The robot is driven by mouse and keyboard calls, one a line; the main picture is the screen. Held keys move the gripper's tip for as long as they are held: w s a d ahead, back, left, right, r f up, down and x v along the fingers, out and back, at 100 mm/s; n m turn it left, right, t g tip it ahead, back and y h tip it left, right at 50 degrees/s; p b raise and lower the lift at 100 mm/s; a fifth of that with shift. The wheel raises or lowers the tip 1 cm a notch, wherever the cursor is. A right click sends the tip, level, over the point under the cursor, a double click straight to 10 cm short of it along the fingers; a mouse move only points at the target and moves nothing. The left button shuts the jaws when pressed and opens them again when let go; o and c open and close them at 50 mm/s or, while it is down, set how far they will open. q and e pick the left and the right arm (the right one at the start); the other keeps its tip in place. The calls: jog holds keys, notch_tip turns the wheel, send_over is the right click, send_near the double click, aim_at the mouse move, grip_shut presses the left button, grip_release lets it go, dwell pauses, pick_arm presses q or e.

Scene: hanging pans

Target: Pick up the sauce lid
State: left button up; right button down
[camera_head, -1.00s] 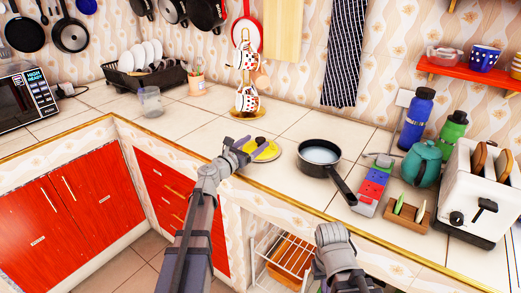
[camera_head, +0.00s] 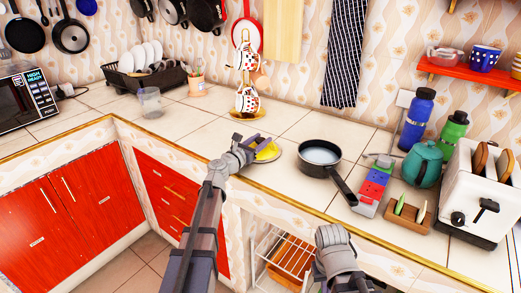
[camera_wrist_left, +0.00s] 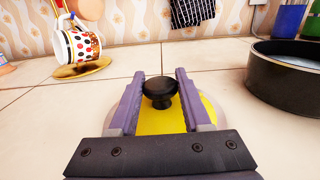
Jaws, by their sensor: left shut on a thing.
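The sauce lid (camera_head: 267,152) is a yellow disc with a pale rim, over the counter left of the black saucepan (camera_head: 306,168). In the left wrist view its black knob (camera_wrist_left: 160,88) stands between the two purple fingers. My left gripper (camera_head: 247,146) is shut on this knob, and it also shows in the left wrist view (camera_wrist_left: 160,76). The gripper hides part of the lid. I cannot tell whether the lid is clear of the counter. My right arm shows at the bottom, but its fingers cannot be made out.
A gold cup stand (camera_head: 245,60) with spotted cups (camera_head: 247,100) is behind the lid. A colored block (camera_head: 374,186), a wooden rack (camera_head: 406,216) and a white toaster (camera_head: 478,190) are to the right. The counter left of the lid is mostly clear.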

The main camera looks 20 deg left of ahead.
aim_at(261, 139)
pick_arm(q)
grip_shut()
dwell(0.3)
notch_tip(261, 139, up, 10)
jog(key=p, duration=1)
